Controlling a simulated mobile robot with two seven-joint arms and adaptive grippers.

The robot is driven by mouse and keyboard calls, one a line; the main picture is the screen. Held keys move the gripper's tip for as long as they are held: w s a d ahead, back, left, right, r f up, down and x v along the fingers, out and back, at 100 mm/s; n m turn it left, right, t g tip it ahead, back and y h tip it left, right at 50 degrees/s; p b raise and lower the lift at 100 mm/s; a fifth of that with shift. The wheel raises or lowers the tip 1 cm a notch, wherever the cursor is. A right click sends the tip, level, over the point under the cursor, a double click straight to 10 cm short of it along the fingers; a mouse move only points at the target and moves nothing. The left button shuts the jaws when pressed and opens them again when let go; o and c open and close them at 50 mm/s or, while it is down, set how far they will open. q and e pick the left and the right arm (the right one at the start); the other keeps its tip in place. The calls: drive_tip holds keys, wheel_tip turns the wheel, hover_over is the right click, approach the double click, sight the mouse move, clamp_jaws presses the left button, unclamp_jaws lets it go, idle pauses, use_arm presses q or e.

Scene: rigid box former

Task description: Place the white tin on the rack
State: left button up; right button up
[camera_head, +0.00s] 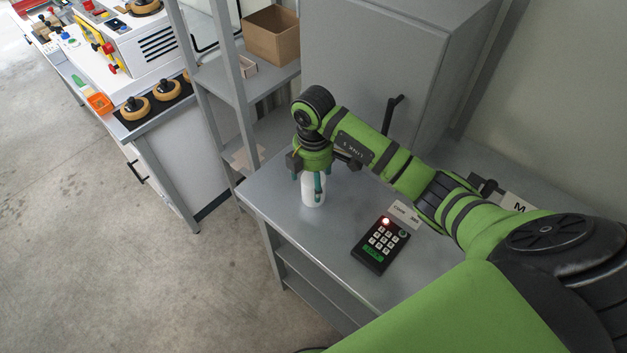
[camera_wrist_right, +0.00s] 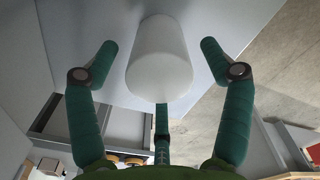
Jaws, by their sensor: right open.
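The white tin (camera_head: 313,190) stands upright on the grey metal table near its left end. My right gripper (camera_head: 309,188) reaches down over it from above, with its green fingers around the tin's upper part. In the right wrist view the tin (camera_wrist_right: 160,62) lies between the spread fingers of the right gripper (camera_wrist_right: 160,75), with gaps on both sides. The gripper is open. The rack (camera_head: 222,80), a grey shelf unit, stands left of and behind the table. My left gripper is not in view.
A black keypad (camera_head: 380,246) with a lit red lamp lies on the table (camera_head: 337,246) right of the tin. A cardboard box (camera_head: 271,36) and a small open box (camera_head: 243,67) sit on the rack's shelf. A grey cabinet (camera_head: 372,60) stands behind the table.

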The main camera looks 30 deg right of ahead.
wheel_tip(320, 180, up, 6)
drive_tip(key=shift+f+b, duration=0.2)
drive_tip(key=shift+b, duration=0.6)
wheel_tip(320, 180, up, 5)
drive_tip(key=shift+r+p, duration=0.15)
drive_tip(key=shift+p, duration=0.3)
